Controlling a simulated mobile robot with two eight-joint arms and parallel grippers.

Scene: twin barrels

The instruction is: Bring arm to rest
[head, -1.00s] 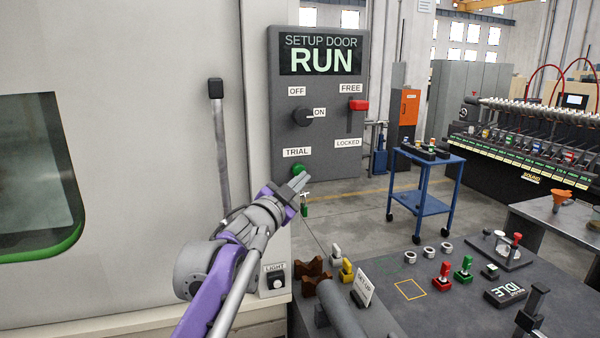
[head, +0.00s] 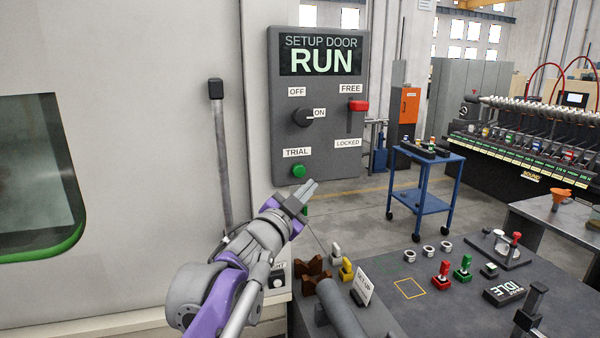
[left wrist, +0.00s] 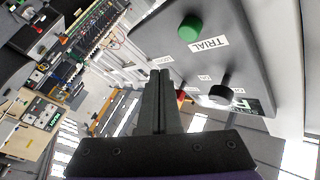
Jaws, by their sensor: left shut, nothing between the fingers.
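My left gripper (head: 309,188) is shut and empty. In the head view it hangs in the air below and slightly right of the green TRIAL button (head: 299,171), apart from it. The button sits low on the grey control panel (head: 325,130), whose screen reads SETUP DOOR RUN. In the left wrist view the closed fingers (left wrist: 160,75) show in the middle, with the green button (left wrist: 190,28) above and to the right of them. The black knob (head: 303,117) points to ON. The red lever handle (head: 359,105) is up at FREE. My right gripper is not in view.
A dark bench (head: 440,310) at the lower right carries brown V-blocks, several coloured pegs and metal rings. The machine's door handle (head: 221,150) stands left of the panel. A blue cart (head: 424,202) stands behind the bench. Open floor lies between.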

